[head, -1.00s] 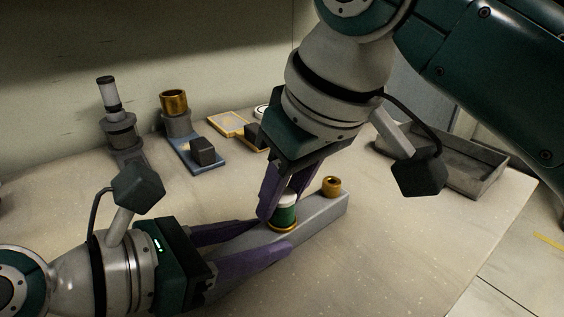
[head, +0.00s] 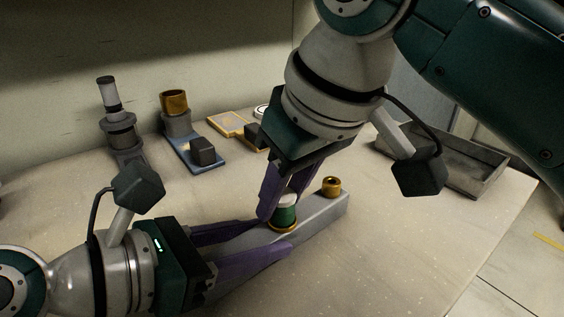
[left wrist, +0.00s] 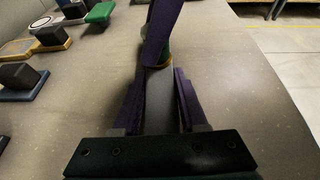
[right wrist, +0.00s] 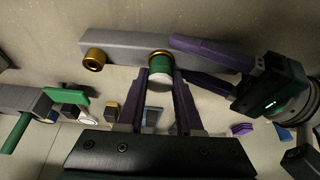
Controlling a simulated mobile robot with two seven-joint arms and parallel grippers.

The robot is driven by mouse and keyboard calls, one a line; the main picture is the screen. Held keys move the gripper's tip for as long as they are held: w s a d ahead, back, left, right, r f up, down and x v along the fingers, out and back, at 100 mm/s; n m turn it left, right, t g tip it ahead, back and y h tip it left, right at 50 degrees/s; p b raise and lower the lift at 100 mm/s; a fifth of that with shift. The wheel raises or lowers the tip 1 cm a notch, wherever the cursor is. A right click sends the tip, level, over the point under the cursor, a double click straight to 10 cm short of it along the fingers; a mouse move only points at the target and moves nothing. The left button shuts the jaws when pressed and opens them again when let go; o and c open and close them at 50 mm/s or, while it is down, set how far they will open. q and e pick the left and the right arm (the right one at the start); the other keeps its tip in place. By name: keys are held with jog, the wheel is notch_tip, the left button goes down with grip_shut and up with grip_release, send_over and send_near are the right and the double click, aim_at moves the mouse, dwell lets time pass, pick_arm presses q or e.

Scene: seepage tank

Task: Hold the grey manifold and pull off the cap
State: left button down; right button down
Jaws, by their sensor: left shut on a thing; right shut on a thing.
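The grey manifold (head: 318,211) is a long bar on the table, with a brass port (head: 331,186) at its far end. It also shows in the right wrist view (right wrist: 125,43). The cap (head: 286,214) is green with a white top and sits over a brass ring on the manifold. It shows in the right wrist view (right wrist: 159,74) between the fingers. My left gripper (head: 285,236) is shut on the manifold, one finger on each side. My right gripper (head: 280,208) comes from above and is shut on the cap. The manifold's near end is hidden by my left gripper.
A grey tray (head: 467,168) stands at the right rear. A blue plate with a dark block (head: 203,151), a brass-topped fitting (head: 174,103), a grey stand with a cylinder (head: 118,128) and a yellow-framed plate (head: 228,123) stand at the back. The table's right front is clear.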

jog(key=shift+r, duration=0.4)
jog(key=shift+r, duration=2.1)
pick_arm(q)
jog(key=shift+c, duration=1.8)
grip_release()
jog(key=shift+a, duration=0.1)
